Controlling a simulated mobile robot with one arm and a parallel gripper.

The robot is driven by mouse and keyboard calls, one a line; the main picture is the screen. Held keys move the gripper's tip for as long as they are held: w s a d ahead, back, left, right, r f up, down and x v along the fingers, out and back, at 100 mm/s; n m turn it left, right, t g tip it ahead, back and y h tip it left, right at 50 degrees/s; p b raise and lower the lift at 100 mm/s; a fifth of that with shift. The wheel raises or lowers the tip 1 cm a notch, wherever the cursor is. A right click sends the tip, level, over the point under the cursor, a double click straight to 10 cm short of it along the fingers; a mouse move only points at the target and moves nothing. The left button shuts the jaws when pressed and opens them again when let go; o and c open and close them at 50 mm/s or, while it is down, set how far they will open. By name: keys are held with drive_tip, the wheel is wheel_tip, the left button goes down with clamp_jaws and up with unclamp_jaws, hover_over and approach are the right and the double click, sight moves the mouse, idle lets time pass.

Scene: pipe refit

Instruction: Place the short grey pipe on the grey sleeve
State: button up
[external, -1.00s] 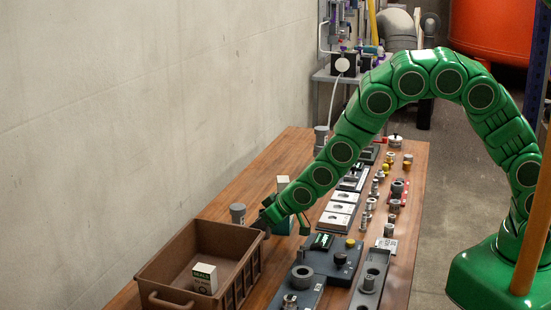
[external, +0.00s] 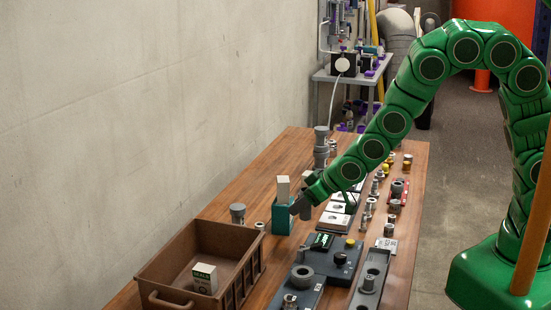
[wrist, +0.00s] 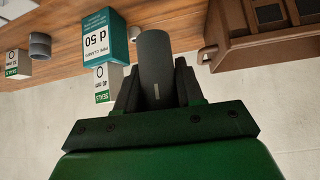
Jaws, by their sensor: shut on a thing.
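My gripper (external: 302,200) is shut on a short dark grey pipe (wrist: 156,68), which shows between its fingers in the wrist view. In the external view the held pipe (external: 305,211) is small, partly covered by the gripper, just right of a teal box. Grey cylindrical pieces (external: 321,152) stand at the far left side of the bench, beyond the gripper; one shows in the wrist view (wrist: 39,46). I cannot tell for sure which piece is the grey sleeve. Another grey cylinder (external: 237,213) stands behind the brown crate.
The teal pipe-clamp box (external: 283,219) with a white box (external: 283,189) stands close to my gripper. The brown crate (external: 177,290) is at the near left, holding a small seals box (external: 205,278). Dark fixtures (external: 335,257) and several small fittings fill the right side. A wall runs along the left.

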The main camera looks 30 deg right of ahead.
drive_tip(key=shift+s+d+r, duration=0.5)
drive_tip(key=shift+s+d, duration=0.1)
drive_tip(key=shift+d, duration=0.1)
